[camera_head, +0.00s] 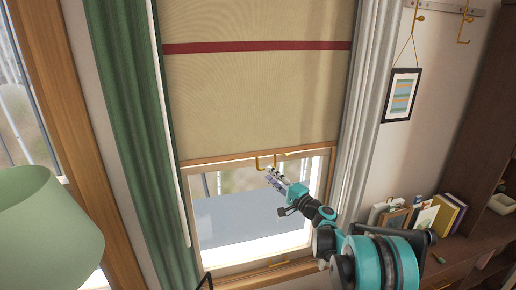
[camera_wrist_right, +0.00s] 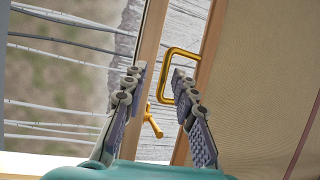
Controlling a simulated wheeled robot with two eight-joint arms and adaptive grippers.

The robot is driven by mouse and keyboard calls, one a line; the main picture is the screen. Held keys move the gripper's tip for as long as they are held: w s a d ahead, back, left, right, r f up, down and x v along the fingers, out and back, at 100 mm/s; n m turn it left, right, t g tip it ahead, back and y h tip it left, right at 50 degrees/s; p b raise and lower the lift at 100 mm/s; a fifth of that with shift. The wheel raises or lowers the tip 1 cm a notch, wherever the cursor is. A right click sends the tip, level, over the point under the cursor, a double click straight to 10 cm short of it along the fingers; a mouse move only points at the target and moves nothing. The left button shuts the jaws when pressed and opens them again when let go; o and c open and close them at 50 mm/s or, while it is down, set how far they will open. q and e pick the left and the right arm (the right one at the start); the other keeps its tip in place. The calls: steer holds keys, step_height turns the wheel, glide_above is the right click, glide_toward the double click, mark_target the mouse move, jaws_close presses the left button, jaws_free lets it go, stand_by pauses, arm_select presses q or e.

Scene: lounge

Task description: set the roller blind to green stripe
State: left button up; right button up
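The roller blind (camera_head: 255,100) is beige and partly lowered over the window, with one dark red stripe (camera_head: 255,46) across it; no green stripe shows. A wooden bar (camera_head: 225,157) runs along its bottom edge and carries a gold loop handle (camera_head: 259,162). My right gripper (camera_head: 270,173) is up close to this handle. In the right wrist view, the fingers (camera_wrist_right: 158,80) are open, and the handle (camera_wrist_right: 180,52) shows just beyond and partly between the tips, nearer the right finger. Whether they touch is unclear. My left gripper is not in view.
A green curtain (camera_head: 135,120) hangs left of the blind and a pale curtain (camera_head: 368,110) right of it. A green lampshade (camera_head: 40,235) is at lower left. A framed picture (camera_head: 401,94) hangs on the right wall, near a shelf with books (camera_head: 445,215).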

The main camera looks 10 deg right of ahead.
steer(key=shift+d+r+x, duration=0.1)
steer(key=shift+d+x, duration=0.05)
steer(key=shift+x, duration=1.15)
steer(key=shift+d+r+x, duration=0.1)
steer(key=shift+r+x, duration=0.05)
steer(key=shift+x, duration=1.1)
steer(key=shift+d+r+x, duration=0.1)
steer(key=shift+d+x, duration=0.05)
steer(key=shift+x, duration=1.15)
jaws_close()
